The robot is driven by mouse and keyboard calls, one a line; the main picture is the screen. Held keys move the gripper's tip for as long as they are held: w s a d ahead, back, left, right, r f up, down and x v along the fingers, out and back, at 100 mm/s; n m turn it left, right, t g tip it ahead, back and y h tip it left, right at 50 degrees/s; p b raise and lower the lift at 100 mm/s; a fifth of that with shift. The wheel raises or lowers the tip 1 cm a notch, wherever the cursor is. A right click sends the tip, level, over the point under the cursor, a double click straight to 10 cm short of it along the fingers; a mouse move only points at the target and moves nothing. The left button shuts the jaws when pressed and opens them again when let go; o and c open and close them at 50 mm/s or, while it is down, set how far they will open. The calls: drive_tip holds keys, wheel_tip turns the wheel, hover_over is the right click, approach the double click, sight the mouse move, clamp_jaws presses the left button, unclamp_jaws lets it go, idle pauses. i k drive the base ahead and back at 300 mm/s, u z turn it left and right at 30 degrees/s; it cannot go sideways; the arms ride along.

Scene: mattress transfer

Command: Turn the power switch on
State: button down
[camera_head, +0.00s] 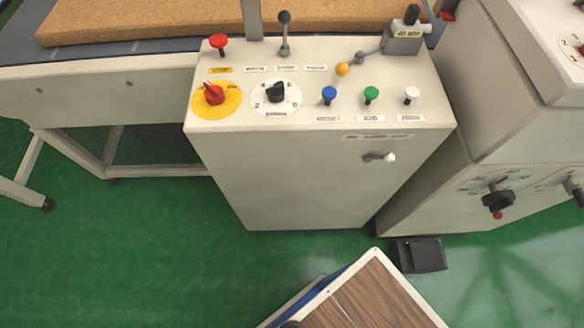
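A cream control cabinet (318,180) stands in the middle, with its panel facing up. A red rotary switch (213,93) sits on a round yellow plate at the panel's left. Beside it is a black rotary knob (276,91) on a white numbered dial. A small toggle lever with a pale tip (388,157) sticks out of the cabinet's front face at the upper right, under a label. The labels are too small for me to tell which control is the power switch. My gripper is not in view.
The panel also bears a red mushroom button (219,42), a tall black-knobbed lever (284,30), a yellow-knobbed lever (343,69), and blue (329,94), green (371,94) and white (411,94) buttons. A black pedal (419,254) lies on the green floor (150,260), otherwise mostly clear in front.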

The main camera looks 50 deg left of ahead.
sight(214, 96)
drive_tip(key=k, duration=0.3)
drive_tip(key=z, duration=1)
drive_tip(key=i, duration=0.9)
drive_tip(key=u, duration=3.05)
drive_tip(key=i, duration=0.5)
drive_tip(key=u, duration=0.05)
